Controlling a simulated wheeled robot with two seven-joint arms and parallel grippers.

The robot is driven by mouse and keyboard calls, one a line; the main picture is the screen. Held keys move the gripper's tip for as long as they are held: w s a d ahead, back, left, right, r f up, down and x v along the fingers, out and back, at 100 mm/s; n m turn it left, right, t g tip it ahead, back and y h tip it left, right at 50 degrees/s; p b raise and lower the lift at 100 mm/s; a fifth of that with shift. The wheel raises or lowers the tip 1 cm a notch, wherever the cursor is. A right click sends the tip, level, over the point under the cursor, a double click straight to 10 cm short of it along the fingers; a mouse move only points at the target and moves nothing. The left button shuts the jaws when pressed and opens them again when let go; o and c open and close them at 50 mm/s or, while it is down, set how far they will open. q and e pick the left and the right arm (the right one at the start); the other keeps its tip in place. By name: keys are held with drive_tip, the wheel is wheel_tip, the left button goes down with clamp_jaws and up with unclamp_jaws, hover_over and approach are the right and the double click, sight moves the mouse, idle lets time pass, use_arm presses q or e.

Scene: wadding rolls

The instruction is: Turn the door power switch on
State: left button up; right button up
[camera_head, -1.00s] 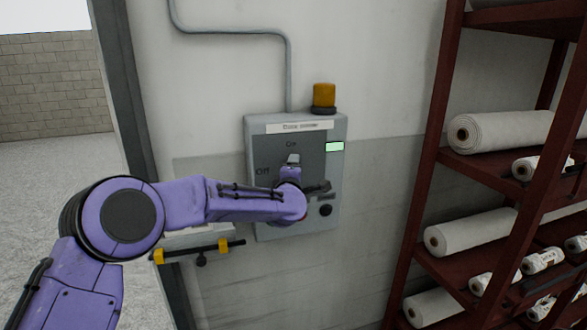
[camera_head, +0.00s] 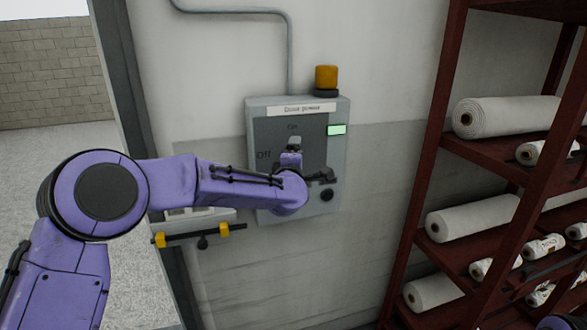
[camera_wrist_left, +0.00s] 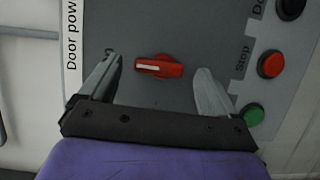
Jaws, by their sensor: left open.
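The door power box (camera_head: 258,200) is a grey panel on the wall, with On marked at the top and Off at the left. Its red switch knob (camera_wrist_left: 160,67) shows in the left wrist view; the white stripe points left there, toward the "Door power" label (camera_wrist_left: 72,40), which is the On side. My left gripper (camera_head: 293,142) is at the panel, hiding the knob in the head view. In the left wrist view the gripper (camera_wrist_left: 158,88) is open, with one finger on each side of the knob and visible gaps. My right gripper is not in view.
A green indicator (camera_head: 336,130) glows on the box; an orange lamp (camera_head: 326,78) sits on top. The wrist view shows a red button (camera_wrist_left: 271,64) and a green button (camera_wrist_left: 252,115). A dark red rack (camera_head: 433,140) with white rolls stands right; a doorway is left.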

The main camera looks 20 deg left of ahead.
use_arm(q)
drive_tip(key=b+v, duration=0.2)
drive_tip(key=v, duration=0.6)
drive_tip(key=shift+b, duration=0.35)
drive_tip(key=shift+s, duration=0.1)
